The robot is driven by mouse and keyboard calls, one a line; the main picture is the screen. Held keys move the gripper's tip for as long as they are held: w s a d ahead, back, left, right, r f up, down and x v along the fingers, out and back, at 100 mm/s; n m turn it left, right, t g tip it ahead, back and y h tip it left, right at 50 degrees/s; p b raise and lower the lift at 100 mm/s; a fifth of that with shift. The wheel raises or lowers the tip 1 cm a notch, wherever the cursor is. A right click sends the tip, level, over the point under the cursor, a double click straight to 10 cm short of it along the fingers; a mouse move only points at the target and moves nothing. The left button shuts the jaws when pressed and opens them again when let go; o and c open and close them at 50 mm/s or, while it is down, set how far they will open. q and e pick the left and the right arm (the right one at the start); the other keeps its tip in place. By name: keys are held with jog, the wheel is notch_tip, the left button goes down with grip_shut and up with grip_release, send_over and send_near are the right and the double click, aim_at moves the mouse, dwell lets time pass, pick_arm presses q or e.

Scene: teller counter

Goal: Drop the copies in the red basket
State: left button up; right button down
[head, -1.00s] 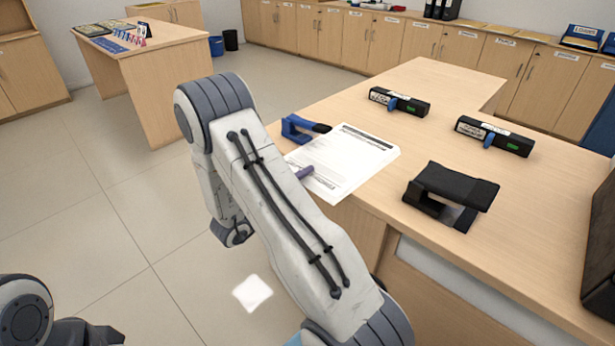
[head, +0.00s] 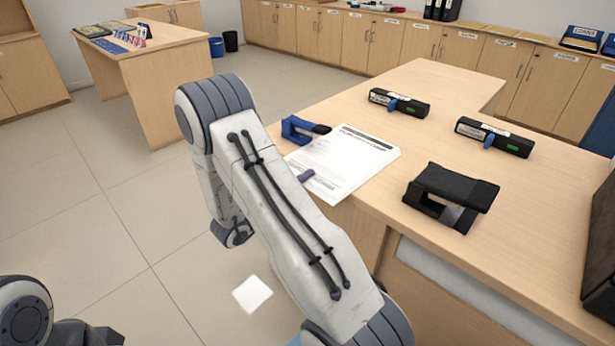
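A printed white sheet (head: 350,158), which may be the copies, lies flat on the counter near its left edge. Whether it is one sheet or several I cannot tell. My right arm crosses the middle of the view and hides most of my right gripper. A small purple-grey tip (head: 306,175) shows past the arm at the sheet's left edge. It may be a finger of that gripper, and its grip cannot be made out. Part of my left arm shows at the bottom left, with its gripper out of view. No red basket is in view.
A blue desk tool (head: 300,128) stands by the sheet's far left corner. A black device (head: 450,195) and two dark stamp-like tools (head: 399,102) (head: 494,137) stand on the counter (head: 440,85). A small white square (head: 252,294) shows against the floor. Blue (head: 216,47) and black bins (head: 231,40) stand far back.

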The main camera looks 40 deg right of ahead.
dwell(0.9)
notch_tip(320, 180, up, 3)
jog(key=shift+f+p, duration=0.15)
jog(key=shift+p, duration=0.75)
jog(key=shift+f, duration=0.1)
jog(key=a+r+p, duration=0.1)
jog(key=a+r, duration=0.1)
jog(key=a, duration=0.5)
jog(key=s+a+r+p, duration=0.1)
jog(key=a+r, duration=0.2)
jog(key=a, duration=0.4)
